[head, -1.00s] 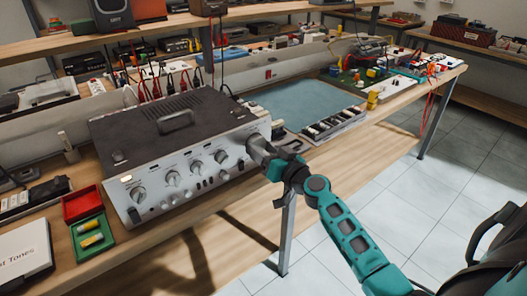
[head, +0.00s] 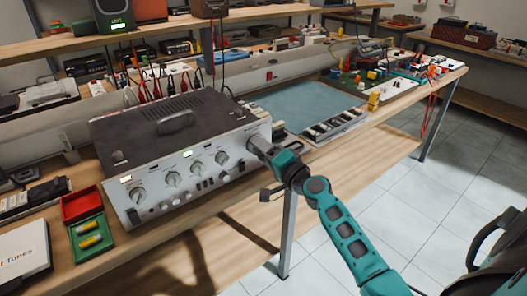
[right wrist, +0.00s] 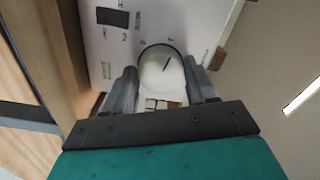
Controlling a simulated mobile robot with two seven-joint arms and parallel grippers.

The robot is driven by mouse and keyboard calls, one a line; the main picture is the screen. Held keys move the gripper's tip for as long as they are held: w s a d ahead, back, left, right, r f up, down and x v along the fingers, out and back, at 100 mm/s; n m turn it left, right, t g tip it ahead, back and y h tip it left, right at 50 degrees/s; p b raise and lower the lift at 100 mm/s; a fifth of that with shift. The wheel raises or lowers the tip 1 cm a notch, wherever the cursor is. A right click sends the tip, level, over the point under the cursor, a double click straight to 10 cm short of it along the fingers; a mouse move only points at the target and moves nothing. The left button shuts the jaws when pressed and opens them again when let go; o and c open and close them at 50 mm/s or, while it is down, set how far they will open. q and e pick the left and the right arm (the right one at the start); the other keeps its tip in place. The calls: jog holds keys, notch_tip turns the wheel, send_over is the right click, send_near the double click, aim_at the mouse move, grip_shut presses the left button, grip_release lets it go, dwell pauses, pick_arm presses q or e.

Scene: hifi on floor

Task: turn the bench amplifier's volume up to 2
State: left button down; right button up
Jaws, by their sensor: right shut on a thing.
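The bench amplifier (head: 180,125) is a dark-topped box with a silver front panel and several knobs, standing on the wooden bench. My right gripper (head: 254,146) is at the right end of that panel. In the right wrist view its two fingers (right wrist: 160,75) sit on either side of the round white volume knob (right wrist: 158,62), shut on it. In the head view my gripper hides most of this knob. My left gripper is not in view.
A red and green case (head: 86,222) with yellow cylinders lies left of the amplifier. A blue mat (head: 305,105) and a tray of small parts (head: 335,127) lie to its right. Red and black leads hang behind it. The space before the bench is clear.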

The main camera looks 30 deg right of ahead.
jog(key=m+p, duration=0.1)
jog(key=m, duration=0.4)
jog(key=shift+r+m, duration=0.1)
jog(key=shift+m, duration=0.2)
jog(key=shift+m+p, duration=0.45)
jog(key=shift+m, duration=1.75)
jog(key=o, duration=1.1)
jog(key=shift+c, duration=0.2)
jog(key=shift+s, duration=0.1)
jog(key=s+d+b, duration=0.1)
jog(key=s, duration=1.1)
jog(key=shift+s, duration=0.35)
